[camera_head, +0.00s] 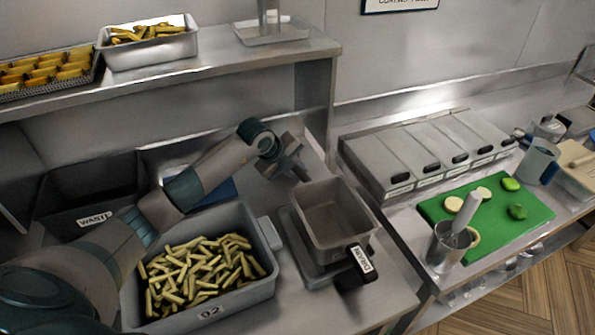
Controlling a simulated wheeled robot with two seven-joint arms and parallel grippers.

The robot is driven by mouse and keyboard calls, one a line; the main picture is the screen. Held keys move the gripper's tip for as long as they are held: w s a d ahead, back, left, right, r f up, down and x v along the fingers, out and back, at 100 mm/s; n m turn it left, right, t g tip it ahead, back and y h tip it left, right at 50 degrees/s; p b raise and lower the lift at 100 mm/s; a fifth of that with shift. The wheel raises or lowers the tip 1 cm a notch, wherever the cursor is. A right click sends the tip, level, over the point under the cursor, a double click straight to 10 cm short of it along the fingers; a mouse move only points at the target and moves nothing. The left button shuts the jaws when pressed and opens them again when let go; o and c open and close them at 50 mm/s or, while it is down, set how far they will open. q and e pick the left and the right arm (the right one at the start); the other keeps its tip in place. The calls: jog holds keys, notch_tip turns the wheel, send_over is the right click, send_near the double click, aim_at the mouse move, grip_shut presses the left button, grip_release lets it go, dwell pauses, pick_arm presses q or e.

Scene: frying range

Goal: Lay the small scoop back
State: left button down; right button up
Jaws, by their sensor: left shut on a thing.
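My left gripper (296,168) reaches in over the counter, just behind the empty grey basket. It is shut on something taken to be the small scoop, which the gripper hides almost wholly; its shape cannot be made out. A shallow metal tray (285,36) stands on the upper shelf, with an upright metal thing on it that is cut off by the top edge. My right gripper is not in view.
A grey bin (262,283) of cut fries stands below my left arm. The labelled basket (340,215) stands on a dark base beside it. Lidded containers (425,150), a green board (500,226) and a metal cup (446,252) are at right. The upper shelf (200,75) overhangs the counter.

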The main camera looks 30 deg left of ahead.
pick_arm(q)
jog(key=shift+f, duration=0.15)
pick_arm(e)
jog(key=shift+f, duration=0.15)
pick_arm(q)
jog(key=shift+f, duration=0.1)
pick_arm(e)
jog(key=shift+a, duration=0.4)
pick_arm(q)
jog(key=c, duration=1.5)
grip_release()
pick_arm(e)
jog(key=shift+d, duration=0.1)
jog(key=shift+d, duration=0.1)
